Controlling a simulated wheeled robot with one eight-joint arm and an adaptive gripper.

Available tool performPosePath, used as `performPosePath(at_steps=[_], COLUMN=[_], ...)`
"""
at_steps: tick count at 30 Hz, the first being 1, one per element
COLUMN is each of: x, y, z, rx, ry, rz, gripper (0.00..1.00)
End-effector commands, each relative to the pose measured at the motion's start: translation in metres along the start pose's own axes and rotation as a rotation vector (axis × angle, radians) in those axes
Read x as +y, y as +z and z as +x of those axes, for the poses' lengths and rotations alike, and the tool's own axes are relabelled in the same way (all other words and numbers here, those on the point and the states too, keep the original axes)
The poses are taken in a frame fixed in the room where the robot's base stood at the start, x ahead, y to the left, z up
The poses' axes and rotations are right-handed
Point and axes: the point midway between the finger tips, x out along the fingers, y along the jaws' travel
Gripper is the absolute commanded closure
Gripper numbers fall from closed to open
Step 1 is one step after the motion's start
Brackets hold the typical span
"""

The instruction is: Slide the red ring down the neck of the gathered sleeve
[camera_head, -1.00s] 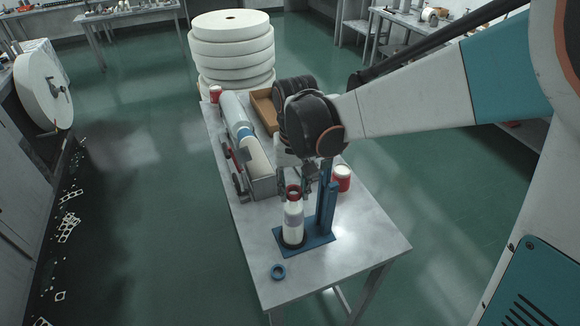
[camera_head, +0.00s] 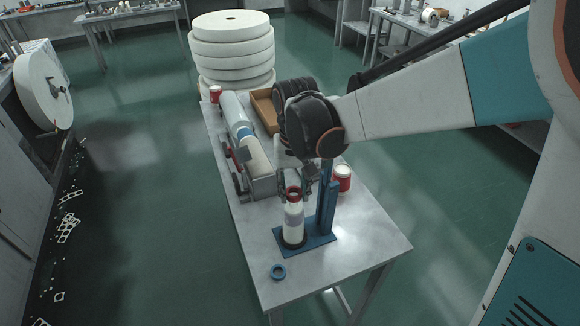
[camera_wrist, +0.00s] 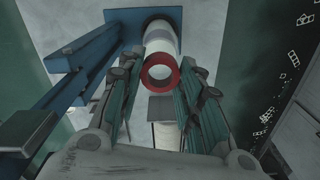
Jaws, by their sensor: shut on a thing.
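The white gathered sleeve (camera_head: 293,222) stands upright on a blue stand base (camera_head: 322,240). The red ring (camera_head: 293,190) is at the top of its neck. In the wrist view the ring (camera_wrist: 174,82) faces the camera at the near end of the sleeve (camera_wrist: 160,42), with a pale surface inside it. My gripper (camera_head: 297,184) is over the sleeve top, its fingers pointing down. In the wrist view my gripper's fingers (camera_wrist: 164,76) stand on both sides of the ring and are shut on it. Exact finger contact is hard to make out.
A blue post (camera_head: 326,198) rises close to the right of the sleeve. A red and white container (camera_head: 342,178) stands behind it. A grey roller device (camera_head: 262,186) and a brown tray (camera_head: 263,108) are behind. The table's front right is clear.

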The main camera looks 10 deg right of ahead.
Motion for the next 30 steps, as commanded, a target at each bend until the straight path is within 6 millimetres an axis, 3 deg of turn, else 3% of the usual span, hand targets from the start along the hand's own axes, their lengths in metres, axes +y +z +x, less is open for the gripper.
performPosePath(at_steps=[30], x=[0.0], y=[0.0], z=[0.024], rx=[0.0], ry=[0.0], rz=[0.0], gripper=[0.77])
